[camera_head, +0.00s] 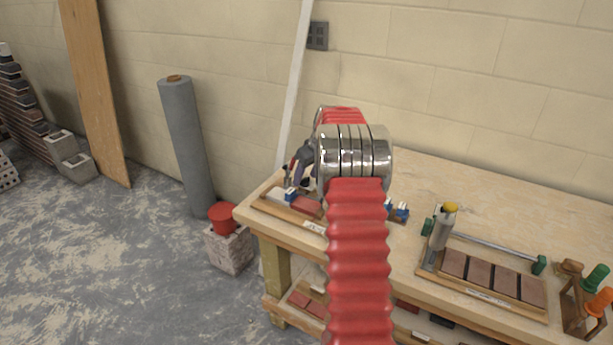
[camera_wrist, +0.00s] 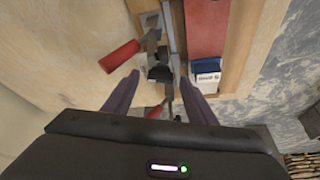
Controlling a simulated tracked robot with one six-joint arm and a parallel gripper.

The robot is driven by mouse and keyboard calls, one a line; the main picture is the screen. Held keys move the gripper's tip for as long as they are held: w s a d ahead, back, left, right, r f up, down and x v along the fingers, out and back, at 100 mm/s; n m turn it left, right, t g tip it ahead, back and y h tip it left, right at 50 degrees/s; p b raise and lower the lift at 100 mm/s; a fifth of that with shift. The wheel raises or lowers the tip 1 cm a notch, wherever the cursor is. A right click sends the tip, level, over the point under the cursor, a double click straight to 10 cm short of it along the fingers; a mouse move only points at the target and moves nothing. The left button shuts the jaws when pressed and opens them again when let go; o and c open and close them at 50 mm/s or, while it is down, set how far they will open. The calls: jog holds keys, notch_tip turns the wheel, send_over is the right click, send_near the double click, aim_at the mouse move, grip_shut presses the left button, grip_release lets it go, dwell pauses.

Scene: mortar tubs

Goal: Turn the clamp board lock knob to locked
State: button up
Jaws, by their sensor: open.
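The clamp board (camera_head: 272,208) lies at the left end of the workbench, partly hidden by my arm in the head view. In the wrist view its wooden base (camera_wrist: 238,75) carries a red-brown brick (camera_wrist: 208,25) and a blue-and-white block (camera_wrist: 206,76). A grey metal clamp bar has a red handle (camera_wrist: 118,57), and a second red handle (camera_wrist: 157,108) lies lower. A small black part (camera_wrist: 159,73), possibly the lock knob, is near the line between my fingertips. My gripper (camera_wrist: 160,77) is open, fingers apart, with nothing visibly held. I cannot read the knob's setting.
The workbench (camera_head: 410,175) also holds a second board with several brown tiles (camera_head: 495,275) and a yellow-topped tool (camera_head: 445,225) on the right. Orange and green handles (camera_head: 598,290) stand beyond it. A red tub (camera_head: 222,214) sits on a block left of the bench.

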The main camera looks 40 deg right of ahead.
jog(key=shift+f, duration=0.15)
jog(key=shift+c, duration=0.3)
jog(key=c, duration=1)
jog(key=shift+m, duration=0.4)
jog(key=shift+w+a+m+h, duration=0.15)
jog(key=shift+m+h, duration=0.45)
jog(key=shift+m, duration=0.5)
jog(key=m, duration=0.2)
jog(key=m+h, duration=0.1)
jog(key=m, duration=0.1)
jog(key=shift+a+g+h, duration=0.15)
jog(key=shift+g+h, duration=0.15)
jog(key=shift+w+a+m+g+h, duration=0.1)
jog(key=shift+m+g+h, duration=0.35)
jog(key=shift+m, duration=1.25)
jog(key=shift+w+a+m+g+h, duration=0.2)
jog(key=shift+m+g, duration=0.45)
jog(key=shift+m, duration=1.05)
jog(key=shift+s+d, duration=0.1)
